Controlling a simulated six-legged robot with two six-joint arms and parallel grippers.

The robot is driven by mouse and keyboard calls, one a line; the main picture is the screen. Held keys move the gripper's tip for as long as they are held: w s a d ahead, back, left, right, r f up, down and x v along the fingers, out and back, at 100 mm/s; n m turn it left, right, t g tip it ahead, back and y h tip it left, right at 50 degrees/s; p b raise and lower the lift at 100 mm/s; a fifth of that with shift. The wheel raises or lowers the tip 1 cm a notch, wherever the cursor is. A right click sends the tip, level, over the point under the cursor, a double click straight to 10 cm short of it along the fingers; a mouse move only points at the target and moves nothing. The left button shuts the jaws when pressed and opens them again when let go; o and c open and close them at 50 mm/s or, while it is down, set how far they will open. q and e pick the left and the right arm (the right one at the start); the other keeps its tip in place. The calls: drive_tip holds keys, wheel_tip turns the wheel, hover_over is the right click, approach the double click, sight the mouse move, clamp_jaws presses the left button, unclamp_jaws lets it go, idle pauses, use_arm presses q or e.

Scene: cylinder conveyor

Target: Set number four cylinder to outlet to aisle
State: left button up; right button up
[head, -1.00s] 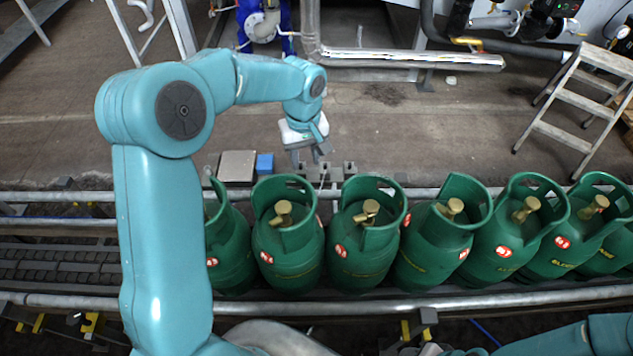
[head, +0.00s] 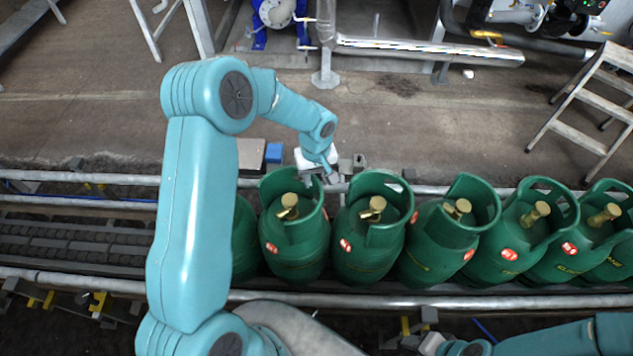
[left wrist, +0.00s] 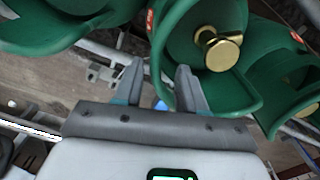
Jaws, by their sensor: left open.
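Several green gas cylinders stand upright in a row on the conveyor in the head view. Each has an open collar and a brass valve; their red-and-white labels are too small to read surely, so I cannot tell which is number four. My left gripper (head: 326,178) is at the back of the row, near the collars of the second visible cylinder (head: 292,243) and the third visible cylinder (head: 368,250). In the left wrist view its open fingers (left wrist: 161,82) reach a green collar (left wrist: 240,92), the right finger overlapping its edge. Contact is unclear.
The conveyor (head: 75,250) is empty on the left, with metal rails (head: 480,298) front and back. A blue box (head: 274,153) lies behind the row. A stepladder (head: 590,100) stands back right. The floor behind is mostly clear.

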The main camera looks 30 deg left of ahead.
sight(317, 185)
use_arm(q)
drive_tip(key=f, duration=0.3)
drive_tip(key=shift+w+d+f, duration=0.1)
drive_tip(key=shift+w+f, duration=0.2)
drive_tip(key=shift+f, duration=0.1)
drive_tip(key=shift+s+f, duration=0.15)
drive_tip(key=shift+s, duration=0.05)
drive_tip(key=shift+w, duration=0.1)
clamp_jaws()
